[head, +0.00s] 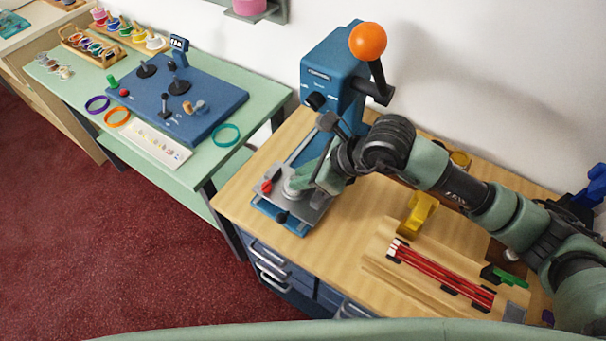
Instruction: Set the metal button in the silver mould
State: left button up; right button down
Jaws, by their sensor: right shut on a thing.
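My right gripper (303,182) reaches in from the right over the grey plate (312,207) at the front of the blue press. It points down at a round pale silver mould (292,188) on that plate and covers part of it. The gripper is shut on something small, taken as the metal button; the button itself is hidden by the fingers. I cannot tell whether it touches the mould. A red mould (266,187) is at the left edge of the plate. My left gripper is not in view.
The blue press (327,75) stands behind, its lever topped by an orange ball (368,41). A yellow tool (417,213) and a wooden tray (380,262) with red rods lie to the right. A green table (225,160) stands left, across a gap.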

jog(key=shift+f, duration=0.15)
jog(key=c, duration=1.2)
grip_release()
jog(key=b+v, duration=0.2)
jog(key=v, duration=0.5)
jog(key=shift+d, duration=0.15)
jog(key=shift+s+d+r, duration=0.15)
jog(key=shift+r, duration=0.15)
